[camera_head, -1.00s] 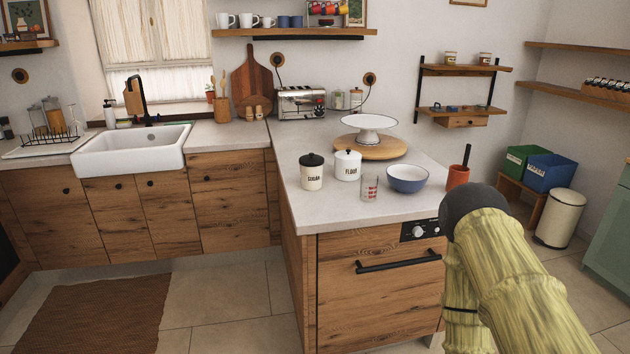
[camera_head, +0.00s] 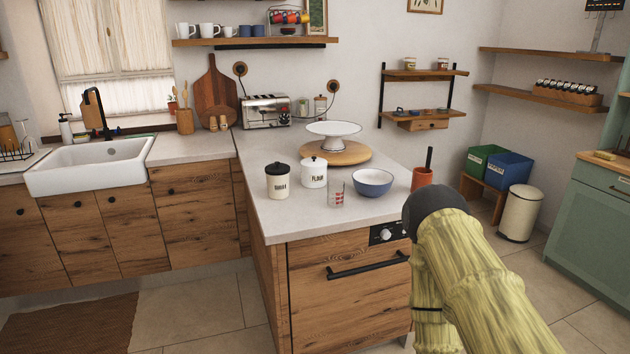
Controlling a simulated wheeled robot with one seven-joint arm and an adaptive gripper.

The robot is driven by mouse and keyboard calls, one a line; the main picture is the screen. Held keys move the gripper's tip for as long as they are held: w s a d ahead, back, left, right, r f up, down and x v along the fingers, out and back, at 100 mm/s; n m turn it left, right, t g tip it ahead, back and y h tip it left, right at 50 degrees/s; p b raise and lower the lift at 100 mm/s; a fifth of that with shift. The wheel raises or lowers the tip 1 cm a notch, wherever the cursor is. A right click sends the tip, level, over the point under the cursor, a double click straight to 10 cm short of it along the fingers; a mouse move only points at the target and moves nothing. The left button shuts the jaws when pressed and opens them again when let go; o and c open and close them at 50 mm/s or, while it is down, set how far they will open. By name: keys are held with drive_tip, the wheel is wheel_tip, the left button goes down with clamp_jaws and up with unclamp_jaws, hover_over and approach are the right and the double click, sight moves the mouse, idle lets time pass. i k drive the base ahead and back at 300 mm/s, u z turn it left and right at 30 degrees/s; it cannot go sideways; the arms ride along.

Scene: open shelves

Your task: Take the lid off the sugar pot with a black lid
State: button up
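The sugar pot (camera_head: 278,184) is a cream canister with dark lettering and a black lid (camera_head: 278,168) with a knob. It stands upright near the left front part of the counter (camera_head: 262,215), with the lid on. A white flour pot (camera_head: 314,175) with a white lid stands just to its right. My arm, with yellow-green links and a dark rounded joint, shows at the lower right, in front of the counter and apart from the pots. My gripper itself is not in view.
A measuring glass (camera_head: 336,195), a blue bowl (camera_head: 373,184) and a reddish-brown holder (camera_head: 422,178) stand right of the pots. A white cake stand (camera_head: 333,130) is behind them on a round board. The floor (camera_head: 205,312) left of the counter end is open.

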sight(277, 168)
drive_tip(key=z, duration=0.3)
drive_tip(key=k, duration=0.45)
drive_tip(key=z, duration=0.9)
drive_tip(key=i, duration=1.25)
drive_tip(key=u, duration=1.3)
drive_tip(key=i, duration=0.9)
drive_tip(key=u, duration=0.95)
